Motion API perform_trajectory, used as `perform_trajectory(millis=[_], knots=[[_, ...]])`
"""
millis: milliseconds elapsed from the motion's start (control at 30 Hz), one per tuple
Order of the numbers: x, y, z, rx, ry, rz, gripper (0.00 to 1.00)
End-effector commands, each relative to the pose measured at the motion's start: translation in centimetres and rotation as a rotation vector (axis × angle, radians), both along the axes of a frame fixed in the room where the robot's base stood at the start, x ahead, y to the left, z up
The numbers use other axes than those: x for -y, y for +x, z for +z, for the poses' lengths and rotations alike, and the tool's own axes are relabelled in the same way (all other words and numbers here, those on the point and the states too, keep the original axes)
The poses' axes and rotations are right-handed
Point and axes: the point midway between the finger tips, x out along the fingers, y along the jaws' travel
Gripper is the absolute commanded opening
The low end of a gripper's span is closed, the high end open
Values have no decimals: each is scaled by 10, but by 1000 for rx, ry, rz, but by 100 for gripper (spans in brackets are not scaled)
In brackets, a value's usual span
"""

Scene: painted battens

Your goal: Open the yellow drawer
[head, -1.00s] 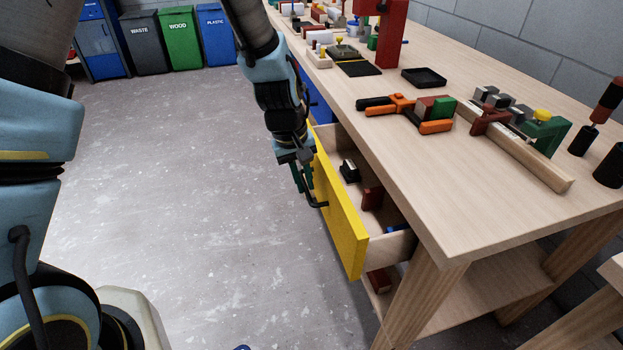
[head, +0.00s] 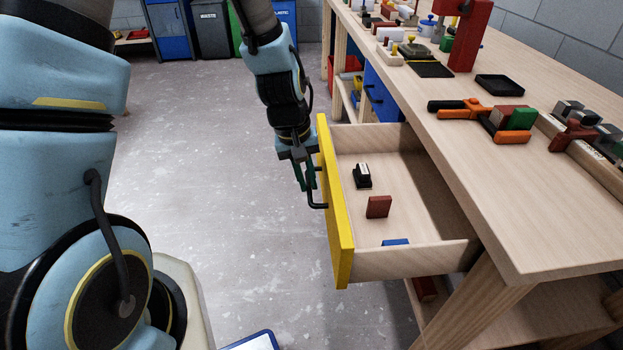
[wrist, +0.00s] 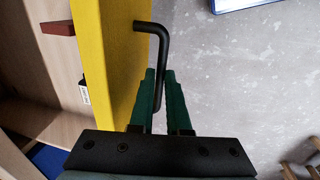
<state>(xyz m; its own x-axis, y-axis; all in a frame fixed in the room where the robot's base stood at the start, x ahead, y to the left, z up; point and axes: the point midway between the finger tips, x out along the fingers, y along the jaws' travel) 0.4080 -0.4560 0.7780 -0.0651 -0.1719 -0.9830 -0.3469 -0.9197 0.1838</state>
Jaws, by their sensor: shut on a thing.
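The yellow drawer (head: 337,215) stands well out from the workbench, with its wooden inside showing. In the wrist view its yellow front (wrist: 104,55) runs down beside my gripper. My gripper (head: 312,196) is at the drawer's front, its green fingers (wrist: 160,82) shut on the black bar handle (wrist: 150,28). The handle's bent end sticks out past the fingertips. Inside the drawer lie a black stamp-like object (head: 362,176), a red-brown block (head: 379,206) and a blue piece (head: 395,242).
The workbench top (head: 470,180) carries an orange clamp (head: 463,112), a black tray (head: 499,84) and other tools. A blue drawer (head: 383,95) is shut beyond the yellow one. Bins (head: 208,30) stand at the back.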

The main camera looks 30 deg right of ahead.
Motion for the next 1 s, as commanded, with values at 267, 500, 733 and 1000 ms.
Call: perform_trajectory(millis=[267, 500, 733, 1000], knots=[[1, 1, 0, 1, -2, 0, 25], [0, 0, 0, 1, 0, 0, 45], [0, 0, 2, 1, 0, 0, 45], [-5, 4, 37, 6, -4, 1, 45]])
